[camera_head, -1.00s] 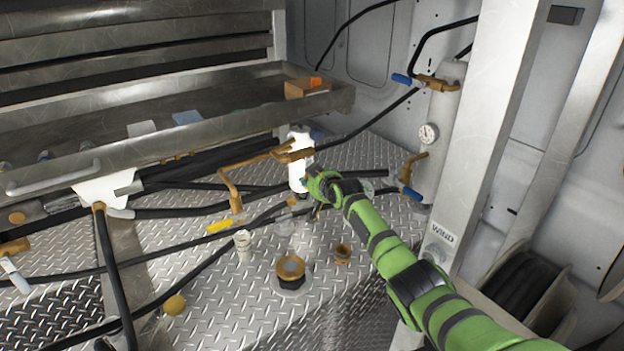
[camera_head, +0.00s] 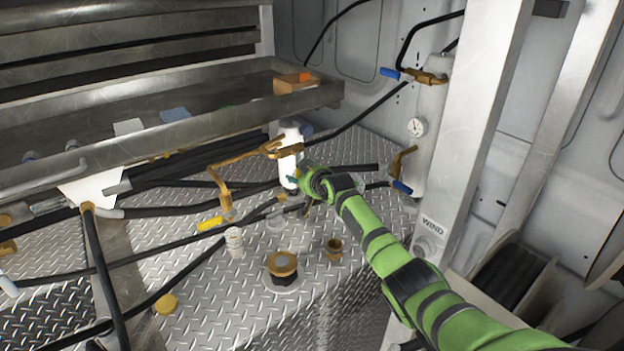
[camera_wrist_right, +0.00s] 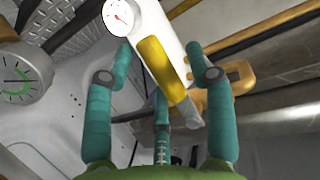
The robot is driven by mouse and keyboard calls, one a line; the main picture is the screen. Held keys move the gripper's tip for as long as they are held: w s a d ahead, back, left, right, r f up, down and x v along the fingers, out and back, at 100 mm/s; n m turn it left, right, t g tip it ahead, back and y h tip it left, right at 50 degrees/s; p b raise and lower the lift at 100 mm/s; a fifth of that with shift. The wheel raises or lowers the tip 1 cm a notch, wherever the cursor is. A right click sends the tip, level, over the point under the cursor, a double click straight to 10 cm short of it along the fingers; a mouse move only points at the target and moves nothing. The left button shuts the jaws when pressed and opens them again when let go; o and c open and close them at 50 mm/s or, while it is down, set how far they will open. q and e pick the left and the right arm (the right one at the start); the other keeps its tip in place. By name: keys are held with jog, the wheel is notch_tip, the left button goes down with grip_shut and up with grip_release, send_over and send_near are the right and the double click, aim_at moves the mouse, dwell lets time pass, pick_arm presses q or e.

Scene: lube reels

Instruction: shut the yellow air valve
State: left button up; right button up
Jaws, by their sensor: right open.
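The yellow valve handle (camera_head: 211,222) sits on the hose at the foot of a brass pipe, left of the white cylinder (camera_head: 289,158), above the diamond-plate deck. My right gripper (camera_head: 292,181) is at the cylinder's lower right side, right of the yellow handle and apart from it; the hand partly hides its fingers. In the right wrist view, my teal fingers (camera_wrist_right: 160,50) are spread open on either side of the white cylinder (camera_wrist_right: 172,25), which carries a gauge and a yellow strip (camera_wrist_right: 161,68). I cannot tell whether they touch it. My left gripper is out of view.
Black hoses (camera_head: 150,261) cross the deck. A black-and-brass cap (camera_head: 283,268), small brass cup (camera_head: 334,249) and white cylinder fitting (camera_head: 234,242) stand in front. A metal tray (camera_head: 232,115) overhangs behind; a post (camera_head: 478,130) stands at right.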

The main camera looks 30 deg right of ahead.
jog(key=v, duration=1.1)
jog(key=shift+s, duration=0.1)
